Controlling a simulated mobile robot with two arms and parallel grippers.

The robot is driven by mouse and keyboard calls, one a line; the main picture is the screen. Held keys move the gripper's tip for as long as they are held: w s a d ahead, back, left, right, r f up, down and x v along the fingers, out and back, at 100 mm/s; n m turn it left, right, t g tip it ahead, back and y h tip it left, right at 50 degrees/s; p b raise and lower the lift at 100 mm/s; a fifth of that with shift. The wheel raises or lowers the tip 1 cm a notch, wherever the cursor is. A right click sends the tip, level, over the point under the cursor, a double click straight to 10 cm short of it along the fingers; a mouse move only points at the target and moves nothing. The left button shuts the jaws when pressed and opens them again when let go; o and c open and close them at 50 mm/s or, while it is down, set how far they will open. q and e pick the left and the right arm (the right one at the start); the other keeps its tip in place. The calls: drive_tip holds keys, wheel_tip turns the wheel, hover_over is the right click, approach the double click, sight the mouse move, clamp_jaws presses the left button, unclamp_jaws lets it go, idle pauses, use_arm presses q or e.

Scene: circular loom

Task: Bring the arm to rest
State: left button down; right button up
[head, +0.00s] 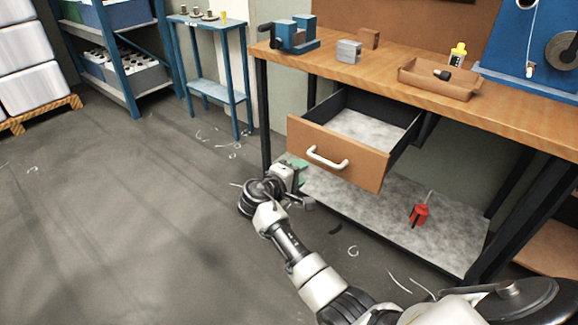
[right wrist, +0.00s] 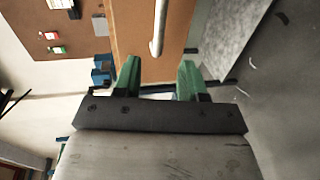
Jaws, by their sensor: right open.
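My right arm (head: 317,285) reaches from the bottom right to the floor area left of the workbench. My right gripper (head: 301,181) is beside the left end of the open drawer (head: 345,165), low near the bench's lower shelf. In the right wrist view its two green fingers stand apart with nothing between them (right wrist: 158,79). The drawer's pale handle (head: 327,158) also shows beyond the fingertips in the right wrist view (right wrist: 159,28); I see no contact. My left gripper is out of view.
The workbench top (head: 390,83) holds a blue vise (head: 295,36), a wooden tray (head: 452,80) and a yellow bottle (head: 458,53). A red object (head: 419,214) lies on the lower shelf (head: 375,212). Pale scraps lie on the floor. The floor at left is mostly clear.

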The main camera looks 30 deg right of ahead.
drive_tip(key=s+a+f+n+y+p, duration=0.1)
drive_tip(key=s+a+f+y+p, duration=0.15)
drive_tip(key=s+f, duration=0.45)
drive_tip(key=s+a+f+n+g+y+p, duration=0.1)
drive_tip(key=s+f+y, duration=0.2)
drive_tip(key=f, duration=0.9)
drive_tip(key=s+a+f+n+y+p, duration=0.25)
drive_tip(key=s+f, duration=0.25)
drive_tip(key=f, duration=0.4)
drive_tip(key=s+a+f+m+g+y+p, duration=0.1)
drive_tip(key=s+f, duration=0.3)
drive_tip(key=s, duration=0.8)
drive_tip(key=s+a+f+m+g+y+p, duration=0.1)
drive_tip(key=s+f+m+y, duration=0.2)
drive_tip(key=s, duration=0.9)
drive_tip(key=s+a+f+m+g+y+p, duration=0.1)
drive_tip(key=s+f, duration=0.4)
drive_tip(key=s, duration=0.8)
drive_tip(key=shift+f+m+g+y+p, duration=0.25)
drive_tip(key=shift+m+g+y+p, duration=0.25)
drive_tip(key=shift+m+y, duration=0.3)
